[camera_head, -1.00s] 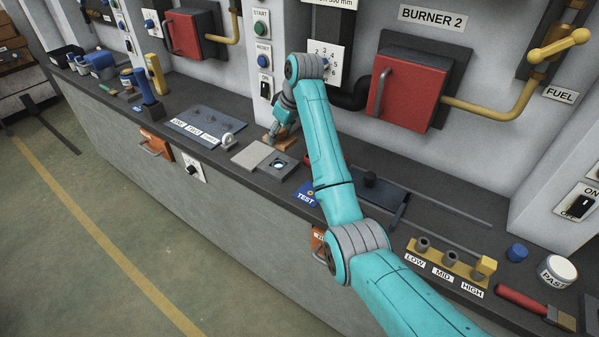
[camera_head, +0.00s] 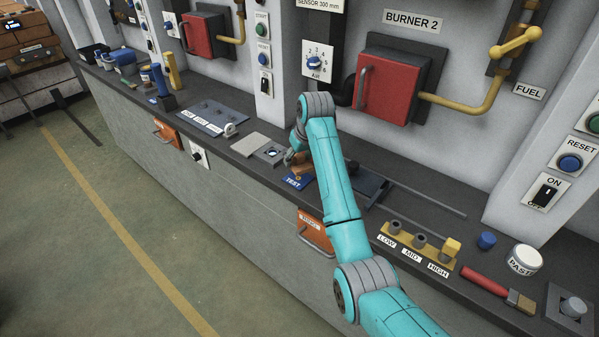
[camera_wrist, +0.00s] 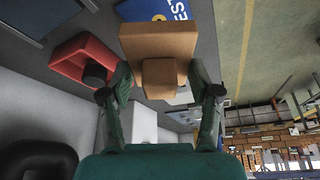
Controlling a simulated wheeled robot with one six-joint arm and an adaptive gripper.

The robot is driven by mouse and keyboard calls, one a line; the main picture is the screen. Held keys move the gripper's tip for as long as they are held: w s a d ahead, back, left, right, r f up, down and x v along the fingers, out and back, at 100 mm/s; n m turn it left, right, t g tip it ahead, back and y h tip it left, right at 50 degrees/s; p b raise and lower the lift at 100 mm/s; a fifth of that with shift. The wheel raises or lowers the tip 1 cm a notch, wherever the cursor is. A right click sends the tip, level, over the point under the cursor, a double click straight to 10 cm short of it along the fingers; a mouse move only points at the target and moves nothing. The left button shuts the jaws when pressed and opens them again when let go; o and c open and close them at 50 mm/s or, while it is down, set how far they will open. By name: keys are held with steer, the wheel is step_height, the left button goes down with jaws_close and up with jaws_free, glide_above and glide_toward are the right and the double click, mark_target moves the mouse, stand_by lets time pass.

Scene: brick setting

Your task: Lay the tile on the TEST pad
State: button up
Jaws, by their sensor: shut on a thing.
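A tan-brown tile with a square raised grip (camera_wrist: 158,78) is between the fingers of my gripper (camera_wrist: 160,74) in the wrist view. My gripper is shut on that grip. The blue TEST pad (camera_wrist: 174,9) shows just beyond the tile, partly covered by it. In the head view the TEST pad (camera_head: 293,182) lies near the front edge of the counter. My gripper (camera_head: 291,158) is beside it on the far side, with the tile partly hidden by my arm. I cannot tell how high the tile is above the counter.
A red block with a black knob (camera_wrist: 75,65) is close to the tile in the wrist view. A yellow LOW/MID/HIGH rack (camera_head: 420,246) stands to the right.

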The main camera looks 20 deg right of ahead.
mark_target(298, 178)
steer(key=shift+f, duration=2.6)
steer(key=o, duration=1.2)
steer(key=shift+f, duration=0.1)
steer(key=v, duration=1.2)
steer(key=shift+s, duration=0.1)
